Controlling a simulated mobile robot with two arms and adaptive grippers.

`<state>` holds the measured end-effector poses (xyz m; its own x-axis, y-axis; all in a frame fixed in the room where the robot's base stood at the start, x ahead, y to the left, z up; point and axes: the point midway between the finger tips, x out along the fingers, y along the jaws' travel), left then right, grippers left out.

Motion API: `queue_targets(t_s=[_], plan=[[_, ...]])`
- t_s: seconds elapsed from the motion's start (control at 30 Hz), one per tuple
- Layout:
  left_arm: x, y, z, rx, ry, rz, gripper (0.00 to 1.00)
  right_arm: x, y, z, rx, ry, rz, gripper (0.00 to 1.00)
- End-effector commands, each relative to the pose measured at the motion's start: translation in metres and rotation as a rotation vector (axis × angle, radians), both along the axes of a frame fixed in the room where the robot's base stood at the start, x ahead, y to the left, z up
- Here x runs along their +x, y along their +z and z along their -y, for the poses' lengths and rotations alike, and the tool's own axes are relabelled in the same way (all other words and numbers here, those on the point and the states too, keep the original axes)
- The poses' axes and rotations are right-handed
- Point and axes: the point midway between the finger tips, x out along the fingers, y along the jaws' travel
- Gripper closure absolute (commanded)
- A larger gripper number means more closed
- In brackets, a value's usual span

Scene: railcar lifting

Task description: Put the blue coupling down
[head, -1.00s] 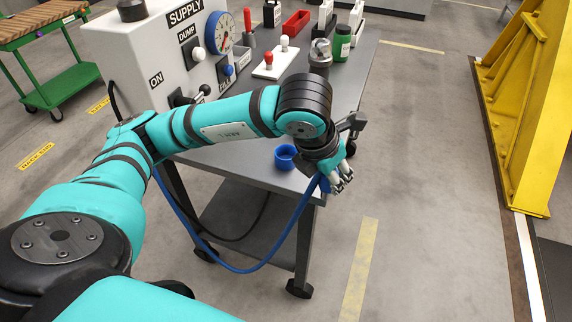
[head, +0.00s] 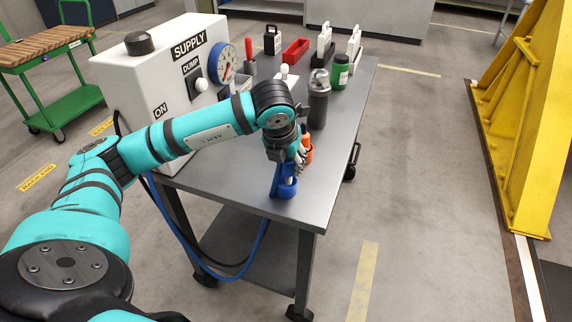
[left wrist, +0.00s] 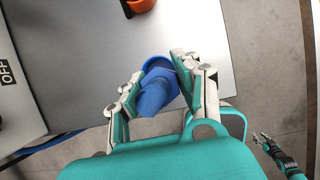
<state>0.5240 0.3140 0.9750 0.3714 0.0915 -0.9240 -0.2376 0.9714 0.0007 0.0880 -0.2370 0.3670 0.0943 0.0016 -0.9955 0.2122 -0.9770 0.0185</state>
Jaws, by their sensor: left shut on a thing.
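My left gripper (head: 295,168) is over the near end of the cart top, pointing down. It is shut on the blue coupling (left wrist: 154,95), which shows between its fingers in the left wrist view. The round blue cup (head: 288,189) stands on the cart top right at the fingertips. In the left wrist view the cup (left wrist: 159,66) lies just beyond the coupling and overlaps it. I cannot tell whether the coupling's end is inside the cup or just above it. My right gripper (left wrist: 265,140) shows small at the right of the left wrist view, apparently open and empty.
A grey cylinder (head: 318,104) and a green bottle (head: 340,72) stand farther back. The white supply box (head: 170,75) fills the cart's left side. The blue hose (head: 250,254) hangs past the cart's front edge.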

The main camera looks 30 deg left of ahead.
Motion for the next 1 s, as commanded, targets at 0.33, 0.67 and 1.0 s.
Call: queue_targets(t_s=[0.33, 0.67, 1.0], plan=[[0.004, -0.025, -0.011, 0.0, -0.001, -0.003, 1.0, -0.001, 0.013, 0.0, 0.0, 0.0, -0.002, 0.64], [0.005, -0.036, -0.011, -0.002, -0.001, 0.001, 1.0, -0.002, 0.013, 0.0, 0.0, 0.001, -0.004, 0.64], [0.005, -0.038, -0.011, -0.001, -0.001, 0.0, 0.44, -0.003, 0.011, -0.001, 0.001, 0.001, -0.004, 0.64]])
